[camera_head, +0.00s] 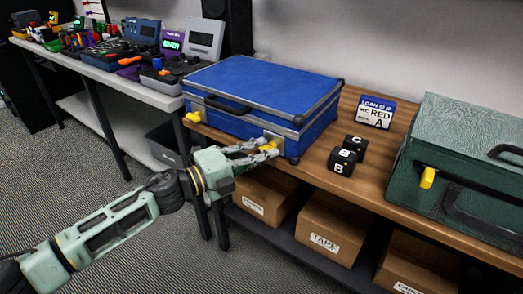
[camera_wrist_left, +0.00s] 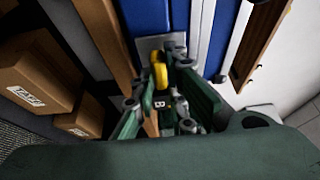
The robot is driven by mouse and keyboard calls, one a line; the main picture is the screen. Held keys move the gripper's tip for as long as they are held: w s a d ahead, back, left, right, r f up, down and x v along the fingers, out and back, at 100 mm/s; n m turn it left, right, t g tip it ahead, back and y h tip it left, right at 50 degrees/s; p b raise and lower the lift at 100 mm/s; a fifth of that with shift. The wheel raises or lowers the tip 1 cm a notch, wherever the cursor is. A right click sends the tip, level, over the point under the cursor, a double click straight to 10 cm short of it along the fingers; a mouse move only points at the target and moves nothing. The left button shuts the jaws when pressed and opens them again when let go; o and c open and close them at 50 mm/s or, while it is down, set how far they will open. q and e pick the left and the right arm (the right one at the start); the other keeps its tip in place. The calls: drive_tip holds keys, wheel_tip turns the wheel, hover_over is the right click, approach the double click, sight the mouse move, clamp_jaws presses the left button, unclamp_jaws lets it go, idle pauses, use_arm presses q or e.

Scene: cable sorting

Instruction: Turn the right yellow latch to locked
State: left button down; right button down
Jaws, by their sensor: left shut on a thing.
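A closed blue case (camera_head: 262,92) with grey metal edges lies on the wooden bench. Its right yellow latch (camera_head: 269,146) is on the front face near the right corner, partly hidden by my gripper. My left gripper (camera_head: 262,150) is at this latch, with its fingers around it and shut on it. In the left wrist view the yellow latch (camera_wrist_left: 159,70) shows on a grey plate between the fingers (camera_wrist_left: 161,92). The case's left yellow latch (camera_head: 193,117) is at the front left corner. My right gripper is not in view.
Black cubes marked with letters (camera_head: 347,156) and a loan slip card (camera_head: 376,112) stand right of the blue case. A green case (camera_head: 462,150) with a yellow latch (camera_head: 428,178) fills the bench's right end. Cardboard boxes (camera_head: 332,226) sit on the shelf below.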

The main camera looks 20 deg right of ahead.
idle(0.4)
use_arm(q)
drive_tip(key=c, duration=1.8)
unclamp_jaws()
drive_tip(key=shift+o, duration=0.2)
drive_tip(key=shift+a, duration=0.1)
drive_tip(key=v, duration=1.1)
drive_tip(key=shift+s+a, duration=0.2)
drive_tip(key=shift+a, duration=0.2)
